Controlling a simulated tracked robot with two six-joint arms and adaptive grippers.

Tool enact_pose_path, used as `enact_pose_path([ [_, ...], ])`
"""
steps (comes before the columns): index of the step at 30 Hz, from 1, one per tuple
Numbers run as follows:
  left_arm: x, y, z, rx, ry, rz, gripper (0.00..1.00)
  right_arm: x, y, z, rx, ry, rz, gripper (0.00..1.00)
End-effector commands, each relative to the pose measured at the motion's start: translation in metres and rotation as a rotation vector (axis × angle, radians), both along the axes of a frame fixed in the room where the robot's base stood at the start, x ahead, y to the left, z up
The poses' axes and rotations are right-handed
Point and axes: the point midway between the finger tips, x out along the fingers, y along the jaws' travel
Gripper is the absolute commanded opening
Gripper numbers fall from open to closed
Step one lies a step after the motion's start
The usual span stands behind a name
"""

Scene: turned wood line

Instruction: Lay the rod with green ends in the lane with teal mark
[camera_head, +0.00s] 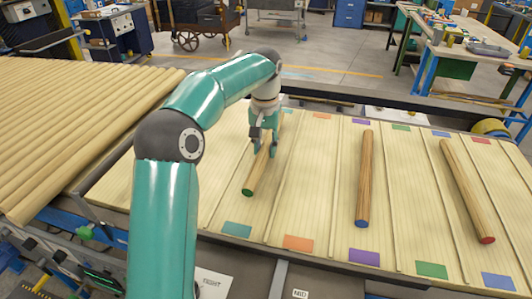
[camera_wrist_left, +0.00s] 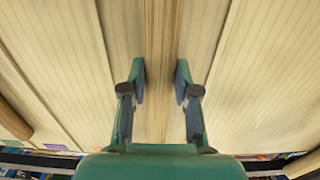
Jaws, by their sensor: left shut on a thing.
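The rod with green ends (camera_head: 256,176) is a brown wooden rod; its near green end shows, and its far part is hidden behind my gripper. My left gripper (camera_head: 264,147) is shut on it around its middle. In the left wrist view the rod (camera_wrist_left: 161,60) runs lengthwise between the two fingers (camera_wrist_left: 160,85). The rod is over the lane with teal mark (camera_head: 237,229), roughly along it, between its dividers. I cannot tell whether it touches the lane floor. My right gripper is not in view.
A rod with a blue end (camera_head: 364,180) lies in the purple-marked lane. A rod with a red end (camera_head: 467,190) lies further right. The orange-marked lane (camera_head: 298,243) is empty. A slatted wood bed (camera_head: 70,125) stands at the left, and a workbench (camera_head: 460,50) at the back right.

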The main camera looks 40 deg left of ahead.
Motion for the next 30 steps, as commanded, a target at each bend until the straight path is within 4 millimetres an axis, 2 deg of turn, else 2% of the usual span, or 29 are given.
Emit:
enact_pose_path([
  [3,-0.0007,0.0005,-0.0128,0.000,0.000,0.001,0.00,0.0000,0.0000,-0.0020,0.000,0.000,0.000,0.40],
  [14,-0.0004,0.0004,-0.0165,0.000,-0.001,0.001,0.00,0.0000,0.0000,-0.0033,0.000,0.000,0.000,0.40],
  [15,-0.0003,0.0004,-0.0161,0.000,-0.001,0.001,0.35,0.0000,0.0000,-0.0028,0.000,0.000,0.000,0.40],
  [19,-0.0003,0.0003,-0.0160,0.000,0.000,0.001,0.55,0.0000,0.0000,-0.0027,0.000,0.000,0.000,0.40],
  [30,0.0002,0.0001,-0.0122,0.000,-0.001,0.000,0.55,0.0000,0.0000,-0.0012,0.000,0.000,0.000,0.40],
])
